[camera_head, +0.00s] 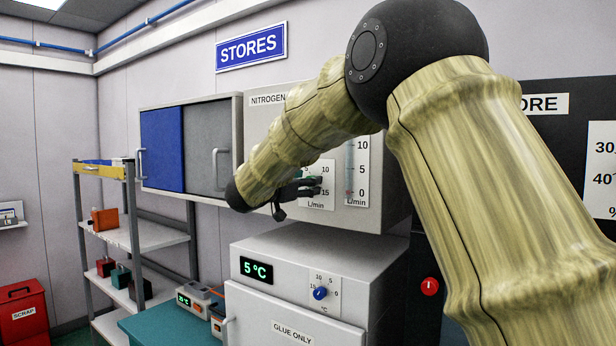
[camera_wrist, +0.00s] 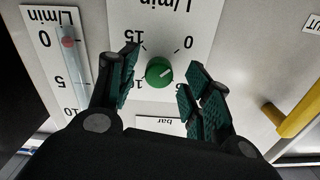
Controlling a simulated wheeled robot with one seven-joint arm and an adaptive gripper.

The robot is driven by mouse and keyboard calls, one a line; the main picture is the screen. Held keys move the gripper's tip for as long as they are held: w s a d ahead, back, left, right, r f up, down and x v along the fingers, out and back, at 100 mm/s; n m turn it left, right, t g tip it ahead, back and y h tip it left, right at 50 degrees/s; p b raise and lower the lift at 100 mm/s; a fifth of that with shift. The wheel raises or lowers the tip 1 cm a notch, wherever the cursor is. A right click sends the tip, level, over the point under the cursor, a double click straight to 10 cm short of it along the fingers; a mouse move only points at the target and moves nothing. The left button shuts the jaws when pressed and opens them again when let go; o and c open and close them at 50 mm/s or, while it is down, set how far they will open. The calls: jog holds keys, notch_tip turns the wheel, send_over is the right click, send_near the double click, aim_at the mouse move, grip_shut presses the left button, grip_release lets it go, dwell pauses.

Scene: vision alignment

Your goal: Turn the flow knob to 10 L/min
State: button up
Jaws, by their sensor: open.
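The green flow knob (camera_wrist: 159,72) sits on a white dial plate (camera_wrist: 205,12) with marks 0, 5, 10 and 15, seen upside down in the wrist view. Its white pointer line lies between 0 and 5. My gripper (camera_wrist: 162,65) is open, with one dark green padded finger on each side of the knob and visible gaps to it. In the head view my gripper (camera_head: 294,191) is at the nitrogen panel (camera_head: 262,122) and covers the knob. The flow tube (camera_wrist: 72,60) beside the dial has its red float at 0.
A yellow handle (camera_wrist: 297,118) stands out from the panel, right of my fingers in the wrist view. A fridge (camera_head: 285,315) with a blue knob (camera_head: 320,293) is below the panel. A wall cabinet (camera_head: 162,150) and a shelf rack (camera_head: 158,237) are to the left.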

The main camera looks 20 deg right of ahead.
jog(key=shift+w+d, duration=0.35)
jog(key=shift+d, duration=0.25)
jog(key=c, duration=1)
jog(key=shift+c, duration=0.2)
jog(key=shift+f, duration=0.1)
